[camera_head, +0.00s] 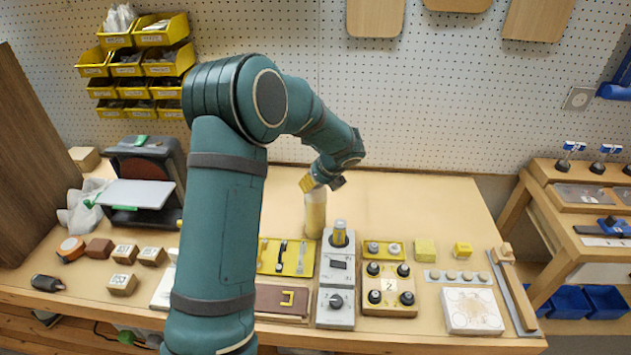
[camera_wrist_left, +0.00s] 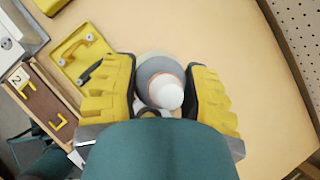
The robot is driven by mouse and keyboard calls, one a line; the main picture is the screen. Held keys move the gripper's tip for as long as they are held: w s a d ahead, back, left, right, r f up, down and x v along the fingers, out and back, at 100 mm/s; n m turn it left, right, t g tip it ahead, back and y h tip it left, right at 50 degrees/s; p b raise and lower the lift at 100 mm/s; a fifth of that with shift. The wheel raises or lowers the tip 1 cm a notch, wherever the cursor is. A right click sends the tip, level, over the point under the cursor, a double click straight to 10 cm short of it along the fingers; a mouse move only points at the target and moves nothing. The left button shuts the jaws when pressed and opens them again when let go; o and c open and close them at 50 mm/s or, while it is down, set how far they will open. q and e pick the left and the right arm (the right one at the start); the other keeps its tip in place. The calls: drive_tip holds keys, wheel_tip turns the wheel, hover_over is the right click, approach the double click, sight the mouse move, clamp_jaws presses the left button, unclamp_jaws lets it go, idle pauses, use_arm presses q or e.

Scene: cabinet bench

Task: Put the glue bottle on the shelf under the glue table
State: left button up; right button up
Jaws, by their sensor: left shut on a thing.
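The glue bottle (camera_head: 315,216) is a pale yellow, upright bottle towards the back middle of the wooden bench (camera_head: 410,205). In the left wrist view, its white nozzle and grey top (camera_wrist_left: 166,90) sit between the two yellow fingers. My left gripper (camera_head: 321,183) reaches down from above and is shut on the bottle's upper part. It also shows in the left wrist view (camera_wrist_left: 162,92). I cannot tell whether the bottle's base touches the bench. A strip of lower shelf (camera_head: 25,328) shows under the bench's front left edge; most of it is hidden. My right gripper is not in view.
A grey switch block (camera_head: 336,278) and a yellow tool tray (camera_head: 298,257) stand just in front of the bottle. A sander (camera_head: 140,190) is at the left. Blue bins (camera_head: 570,301) sit under the right bench. The bench's back right is clear.

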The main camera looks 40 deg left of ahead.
use_arm(q)
drive_tip(key=o, duration=0.8)
drive_tip(key=shift+f, duration=0.1)
drive_tip(key=o, duration=0.4)
drive_tip(key=shift+r, duration=0.2)
